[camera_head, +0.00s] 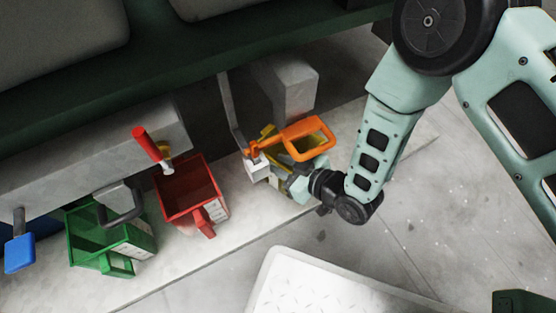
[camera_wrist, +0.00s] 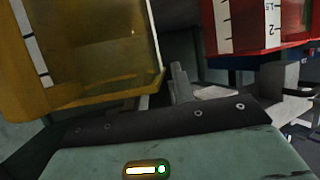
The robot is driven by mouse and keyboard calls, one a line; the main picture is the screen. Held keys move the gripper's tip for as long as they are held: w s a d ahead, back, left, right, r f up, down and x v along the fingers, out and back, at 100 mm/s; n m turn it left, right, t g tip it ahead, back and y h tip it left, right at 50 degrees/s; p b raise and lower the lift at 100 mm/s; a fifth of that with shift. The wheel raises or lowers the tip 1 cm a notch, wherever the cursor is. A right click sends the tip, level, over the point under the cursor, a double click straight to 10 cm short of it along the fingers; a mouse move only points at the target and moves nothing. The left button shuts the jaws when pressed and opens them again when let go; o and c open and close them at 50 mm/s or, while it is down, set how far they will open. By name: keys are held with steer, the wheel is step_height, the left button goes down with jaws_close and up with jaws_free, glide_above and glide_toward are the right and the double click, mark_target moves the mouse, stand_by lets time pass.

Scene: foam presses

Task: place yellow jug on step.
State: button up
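The yellow jug (camera_head: 268,131) is partly hidden in the head view behind an orange handle and my gripper. In the wrist view the yellow jug (camera_wrist: 90,55) is large and close at upper left, with a white scale strip on its side. My gripper (camera_head: 297,185) is at the jug's near side, close to or touching it. Its fingers are not clear in either view, so I cannot tell whether they grip the jug. A pale tread-plate step (camera_head: 330,290) lies on the floor at bottom centre, with its visible top bare.
A red jug (camera_head: 190,190) and a green jug (camera_head: 105,240) stand left on the pale ledge. The orange handle (camera_head: 308,137) overhangs the yellow jug. Red, grey and blue handles project farther left. The red jug (camera_wrist: 255,25) shows in the wrist view.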

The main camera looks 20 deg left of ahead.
steer(key=p+v, duration=0.4)
steer(key=v, duration=0.6)
steer(key=shift+d+r, duration=0.25)
steer(key=shift+d, duration=0.05)
steer(key=shift+s, duration=0.1)
